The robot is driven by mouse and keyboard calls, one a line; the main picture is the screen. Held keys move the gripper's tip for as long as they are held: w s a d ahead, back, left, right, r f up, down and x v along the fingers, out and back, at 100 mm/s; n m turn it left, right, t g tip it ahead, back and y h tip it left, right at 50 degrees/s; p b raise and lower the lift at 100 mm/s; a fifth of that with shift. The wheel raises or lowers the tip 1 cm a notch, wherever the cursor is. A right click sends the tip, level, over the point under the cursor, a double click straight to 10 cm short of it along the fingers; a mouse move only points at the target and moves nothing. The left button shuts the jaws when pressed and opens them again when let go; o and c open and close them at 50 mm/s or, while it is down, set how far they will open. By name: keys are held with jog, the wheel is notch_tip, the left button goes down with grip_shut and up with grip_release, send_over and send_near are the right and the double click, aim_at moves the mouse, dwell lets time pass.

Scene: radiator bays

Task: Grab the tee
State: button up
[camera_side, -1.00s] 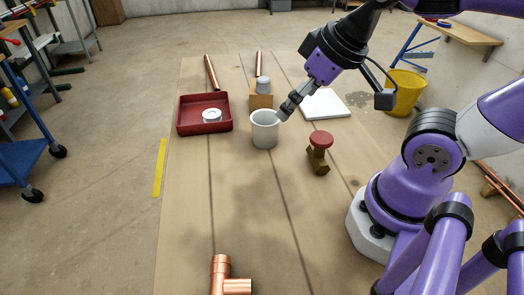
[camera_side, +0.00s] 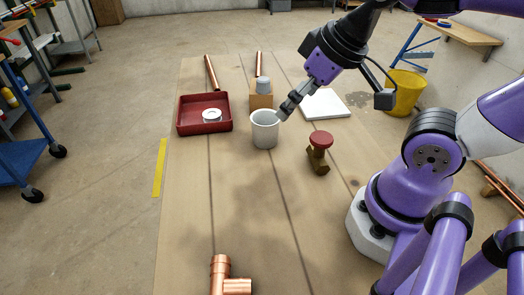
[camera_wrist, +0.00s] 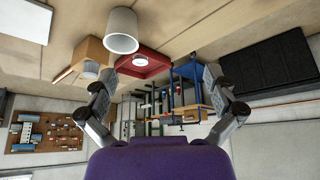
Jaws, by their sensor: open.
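The copper tee (camera_side: 228,278) lies at the near edge of the wooden table (camera_side: 185,235) in the side view, partly cut off by the frame's bottom. My gripper (camera_side: 283,114) is far from it, toward the back of the table, beside the rim of a grey-white cup (camera_side: 264,132). In the wrist view my gripper (camera_wrist: 158,80) has its two fingers spread wide with nothing between them. The cup also shows there (camera_wrist: 121,32), beyond the fingers. I do not see the tee in the wrist view.
A red tray (camera_side: 180,118) holds a white roll (camera_side: 211,115). A valve with a red knob (camera_side: 320,150) stands right of the cup. Behind are a cardboard box (camera_side: 261,101), a white tile (camera_side: 325,104) and two copper pipes (camera_side: 211,73). The table between cup and tee is clear.

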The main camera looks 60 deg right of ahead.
jog(key=n+g+y, duration=0.4)
jog(key=n+g, duration=0.4)
jog(key=n, duration=1.7)
send_near(229, 284)
jog(key=x, duration=0.8)
jog(key=shift+a+f, duration=0.2)
jog(key=shift+f, duration=0.1)
jog(key=c, duration=1.1)
